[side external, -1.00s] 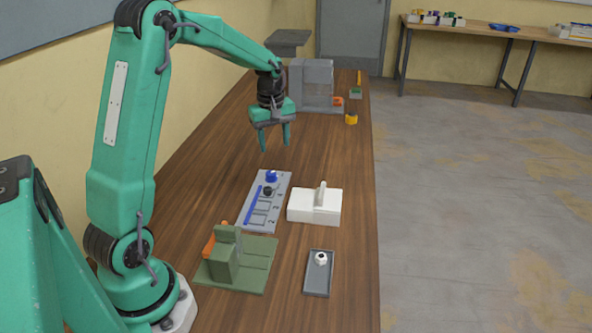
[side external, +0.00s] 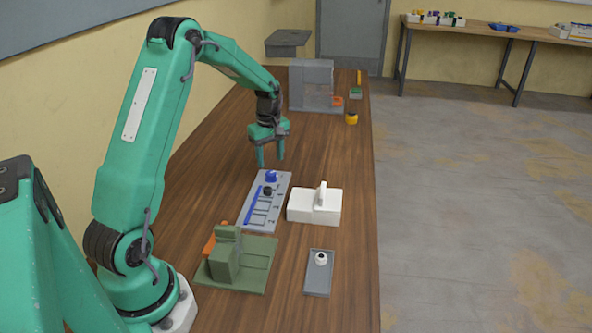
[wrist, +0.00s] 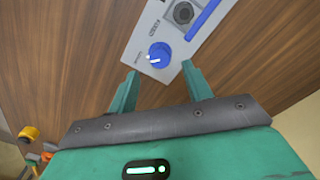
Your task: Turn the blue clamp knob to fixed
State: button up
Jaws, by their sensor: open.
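The blue clamp knob (side external: 271,176) stands at the far end of a grey plate (side external: 256,222) on the wooden table. In the wrist view the knob (wrist: 159,54) is round with a white pointer line, with small lettering on the plate beside it. My gripper (side external: 270,166) is open and empty, pointing down just above and behind the knob. In the wrist view its two fingers (wrist: 160,85) reach toward the knob, which lies just beyond the tips, apart from them. A black round part (side external: 267,191) and a blue bar (side external: 253,205) are on the same plate.
A white box with a handle (side external: 314,206) stands right of the plate. A green fixture (side external: 237,262) and a grey tray (side external: 319,274) with a white part are nearer. A grey machine (side external: 311,86) and a yellow-topped item (side external: 351,118) stand farther back.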

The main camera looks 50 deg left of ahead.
aim_at(271, 173)
jog(key=shift+f, duration=2.5)
jog(key=c, duration=1)
